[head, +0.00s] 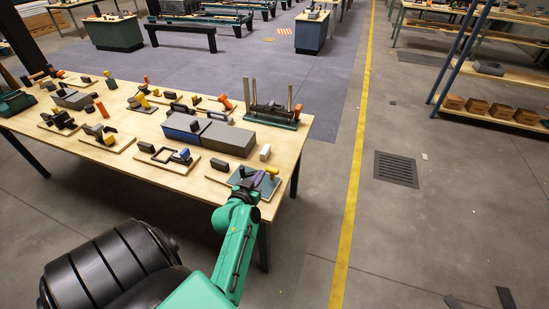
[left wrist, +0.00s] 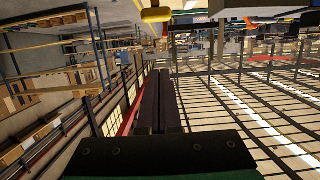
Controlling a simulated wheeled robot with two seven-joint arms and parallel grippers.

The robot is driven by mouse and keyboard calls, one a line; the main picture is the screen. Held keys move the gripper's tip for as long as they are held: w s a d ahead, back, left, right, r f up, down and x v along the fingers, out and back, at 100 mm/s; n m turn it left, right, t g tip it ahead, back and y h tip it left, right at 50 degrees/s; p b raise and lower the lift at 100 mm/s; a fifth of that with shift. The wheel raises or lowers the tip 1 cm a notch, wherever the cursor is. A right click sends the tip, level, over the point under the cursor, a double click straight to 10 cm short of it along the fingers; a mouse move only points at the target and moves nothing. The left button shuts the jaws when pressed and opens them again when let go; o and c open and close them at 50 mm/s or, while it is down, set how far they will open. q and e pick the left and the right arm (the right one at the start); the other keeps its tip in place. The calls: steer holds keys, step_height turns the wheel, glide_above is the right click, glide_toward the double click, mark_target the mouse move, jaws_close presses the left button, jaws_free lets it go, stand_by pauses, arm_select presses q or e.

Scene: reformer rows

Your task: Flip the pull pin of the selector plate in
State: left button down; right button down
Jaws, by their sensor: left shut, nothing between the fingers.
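The selector plate (head: 266,190) appears as a small grey-green plate at the right front corner of the wooden table, partly covered by my gripper. A yellow pull pin (head: 272,171) stands up at its back right. In the left wrist view a yellow bar (left wrist: 156,15), probably the same pin, shows at the top edge beyond the fingertips. My left gripper (head: 254,180) is over the plate, just left of the pin. Its dark fingers (left wrist: 157,75) are together and empty, apart from the yellow bar in the picture. My right gripper is out of view.
The wooden table (head: 203,189) carries several boards with handles and knobs, and a blue-grey block (head: 210,133). A white block (head: 265,152) stands behind the plate. A green base with upright posts (head: 272,114) is at the far right corner.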

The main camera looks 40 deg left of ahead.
arm_select(q)
steer(key=b, duration=0.7)
glide_above(272, 172)
step_height(272, 172, down, 3)
steer(key=f+b, duration=0.1)
steer(key=s+f+b, duration=0.1)
steer(key=f, duration=0.1)
steer(key=shift+d+f+b, duration=0.1)
steer(key=shift+f+b, duration=0.15)
steer(key=shift+b, duration=0.15)
step_height(272, 172, down, 3)
steer(key=shift+s+r+b, duration=0.1)
steer(key=shift+b, duration=1)
steer(key=shift+r, duration=0.1)
